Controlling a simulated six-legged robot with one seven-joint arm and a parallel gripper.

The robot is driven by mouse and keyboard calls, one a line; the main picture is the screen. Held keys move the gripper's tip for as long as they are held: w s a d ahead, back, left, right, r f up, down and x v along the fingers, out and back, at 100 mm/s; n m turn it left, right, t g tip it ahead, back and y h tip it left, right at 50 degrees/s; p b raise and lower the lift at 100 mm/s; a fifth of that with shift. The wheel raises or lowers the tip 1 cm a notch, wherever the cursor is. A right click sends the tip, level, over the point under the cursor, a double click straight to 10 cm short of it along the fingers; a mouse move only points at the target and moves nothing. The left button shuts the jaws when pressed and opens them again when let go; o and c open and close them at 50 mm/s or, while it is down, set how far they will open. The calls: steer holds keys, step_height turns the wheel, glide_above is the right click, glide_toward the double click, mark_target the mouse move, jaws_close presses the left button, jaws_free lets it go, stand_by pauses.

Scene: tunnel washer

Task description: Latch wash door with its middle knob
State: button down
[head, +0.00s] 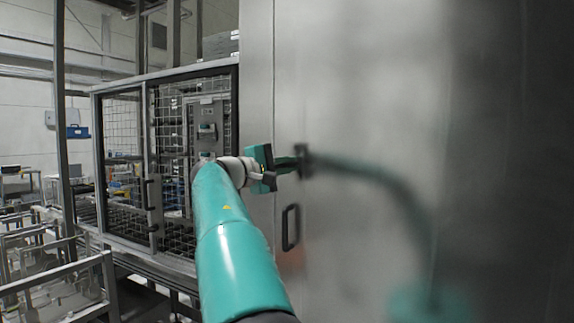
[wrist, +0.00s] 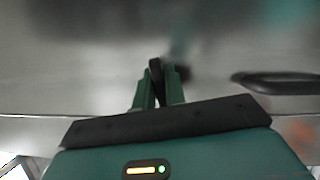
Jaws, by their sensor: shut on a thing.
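The wash door (head: 350,90) is a large brushed-metal panel filling the right of the head view. It also fills the top of the wrist view (wrist: 80,60). My gripper (head: 298,163) reaches the door near its left edge. In the wrist view my gripper (wrist: 157,84) has its two green fingers closed on a small dark knob (wrist: 155,70), which stands between the fingertips. In the head view the knob is mostly hidden by the fingers. Whether it is the middle knob cannot be told; no other knob shows.
A black pull handle (head: 291,228) is on the door just below my gripper; it shows at the right in the wrist view (wrist: 280,83). The door mirrors my arm as a blurred teal curve. A mesh-fenced cage (head: 120,105) and metal rails (head: 60,292) stand at the left.

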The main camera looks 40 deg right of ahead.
steer(key=shift+w+f+m+y, duration=0.3)
steer(key=shift+m+y, duration=0.1)
steer(key=shift+m, duration=0.4)
steer(key=c, duration=1.8)
jaws_free()
steer(key=o, duration=0.3)
steer(key=shift+w+d, duration=0.15)
steer(key=shift+w, duration=0.15)
steer(key=shift+s+r, duration=0.2)
steer(key=shift+s, duration=0.35)
steer(key=shift+w+a+f, duration=0.15)
steer(key=shift+w+a, duration=0.1)
steer(key=shift+w, duration=0.1)
steer(key=a, duration=1.3)
steer(key=shift+s+a+r, duration=0.15)
steer(key=shift+a+r, duration=0.15)
